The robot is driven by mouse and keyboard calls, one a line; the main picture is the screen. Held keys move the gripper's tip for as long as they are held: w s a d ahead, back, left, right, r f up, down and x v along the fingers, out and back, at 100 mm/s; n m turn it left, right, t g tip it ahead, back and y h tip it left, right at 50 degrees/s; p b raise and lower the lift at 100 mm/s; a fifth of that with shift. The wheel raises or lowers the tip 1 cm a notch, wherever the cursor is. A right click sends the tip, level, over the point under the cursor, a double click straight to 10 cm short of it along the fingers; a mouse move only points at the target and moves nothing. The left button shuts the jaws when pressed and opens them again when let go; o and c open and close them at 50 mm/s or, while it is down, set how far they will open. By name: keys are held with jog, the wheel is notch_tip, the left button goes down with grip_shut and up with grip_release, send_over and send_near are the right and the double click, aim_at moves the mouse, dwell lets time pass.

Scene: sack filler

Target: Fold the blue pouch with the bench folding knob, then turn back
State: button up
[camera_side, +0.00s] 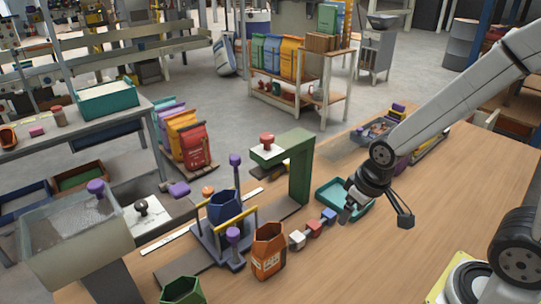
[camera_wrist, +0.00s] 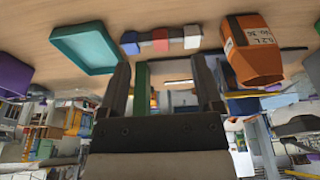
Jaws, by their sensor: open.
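The blue pouch (camera_side: 225,208) stands upright, open at the top, in a blue carriage with yellow bars on the bench in the side view. Purple knobs stand on posts behind it (camera_side: 235,160) and in front of it (camera_side: 233,234); I cannot tell which is the folding knob. My gripper (camera_side: 376,214) is open and empty, above the bench to the right of the pouch, near the teal tray. Its two fingers show apart in the wrist view (camera_wrist: 162,85). I cannot make out the blue pouch clearly in the wrist view.
An orange pouch (camera_side: 268,252), white, red and blue blocks (camera_side: 314,228) and the teal tray (camera_side: 330,194) lie between the carriage and my gripper. A green press (camera_side: 301,170) with a red knob (camera_side: 267,139) stands behind. A green pouch (camera_side: 182,290) is at front left.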

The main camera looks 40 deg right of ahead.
jog(key=shift+c, duration=1.1)
jog(key=shift+w+r, duration=0.1)
jog(key=shift+w, duration=0.05)
jog(key=shift+c, duration=0.5)
jog(key=w+r+n+t, duration=0.1)
jog(key=w+r+t, duration=0.1)
jog(key=w+r, duration=0.3)
jog(key=w+d+r+n+t, duration=0.1)
jog(key=w+r, duration=0.4)
jog(key=w, duration=0.6)
jog(key=w+d+r+n+t+h, duration=0.1)
jog(key=w+r+t, duration=0.2)
jog(key=w, duration=0.5)
jog(key=shift+r+t, duration=0.3)
jog(key=shift+r, duration=0.6)
jog(key=w+a+f+n+g+y, duration=0.1)
jog(key=a+f, duration=0.2)
jog(key=a, duration=0.3)
jog(key=w+a+f+n+g+y, duration=0.1)
jog(key=a+f+g, duration=0.1)
jog(key=a+f, duration=0.2)
jog(key=w+a+f+n+g+y, duration=0.1)
jog(key=a+f, duration=0.3)
jog(key=a, duration=0.4)
jog(key=shift+w+a+f+g, duration=0.1)
jog(key=shift+w+a+g, duration=0.1)
jog(key=shift+g, duration=0.5)
